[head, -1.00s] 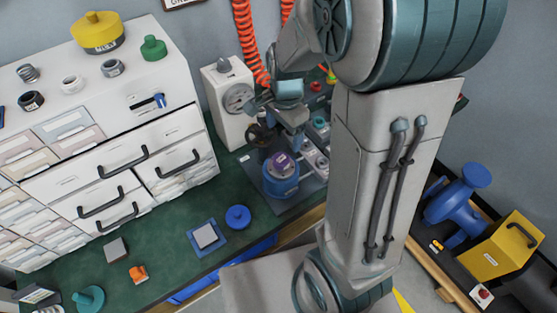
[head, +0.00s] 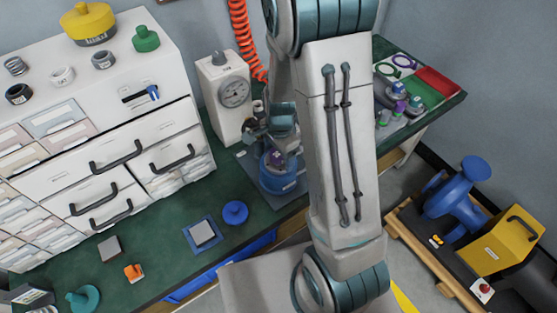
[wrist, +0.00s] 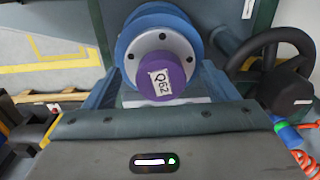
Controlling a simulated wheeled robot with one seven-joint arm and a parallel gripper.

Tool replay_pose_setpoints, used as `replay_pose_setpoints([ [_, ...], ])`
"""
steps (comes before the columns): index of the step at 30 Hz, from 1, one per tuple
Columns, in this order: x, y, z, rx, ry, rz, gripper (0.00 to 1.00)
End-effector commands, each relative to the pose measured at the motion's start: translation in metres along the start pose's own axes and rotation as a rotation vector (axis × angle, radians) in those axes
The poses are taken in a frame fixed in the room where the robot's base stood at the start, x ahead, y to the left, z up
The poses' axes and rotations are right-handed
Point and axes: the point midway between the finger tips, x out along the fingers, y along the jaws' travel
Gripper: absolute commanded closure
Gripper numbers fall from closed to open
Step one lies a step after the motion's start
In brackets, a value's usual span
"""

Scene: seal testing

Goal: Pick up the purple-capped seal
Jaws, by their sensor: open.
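The purple-capped seal (wrist: 162,78) shows large in the wrist view. Its cap bears a white label reading "Q62" and sits on a grey disc on a blue flanged body (wrist: 127,42). In the head view the purple cap (head: 278,155) is partly hidden by my gripper, above the blue body (head: 281,183). My gripper (head: 276,138) is open and close over the seal. In the wrist view its two fingers stand on either side of the cap, with nothing held. Whether either finger touches the cap cannot be told.
A black handwheel (wrist: 270,65) is close at the right in the wrist view. A white gauge box (head: 228,95) stands behind my gripper. A drawer cabinet (head: 130,165) fills the left. A blue round part (head: 235,212) lies on the green bench (head: 165,255).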

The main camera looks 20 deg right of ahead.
Motion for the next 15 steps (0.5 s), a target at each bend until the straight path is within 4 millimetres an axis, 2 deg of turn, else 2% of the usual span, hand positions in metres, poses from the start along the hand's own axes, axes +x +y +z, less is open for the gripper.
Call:
replay_pose_setpoints([
  [3, 0.0132, 0.0007, -0.0005, 0.001, 0.000, 0.002, 0.20],
  [11, 0.0158, 0.0002, -0.0002, -0.001, 0.000, 0.000, 0.20],
  [12, 0.0158, 0.0002, -0.0002, -0.001, 0.000, 0.000, 0.23],
  [15, 0.0157, 0.0002, -0.0003, -0.001, 0.001, 0.000, 0.51],
])
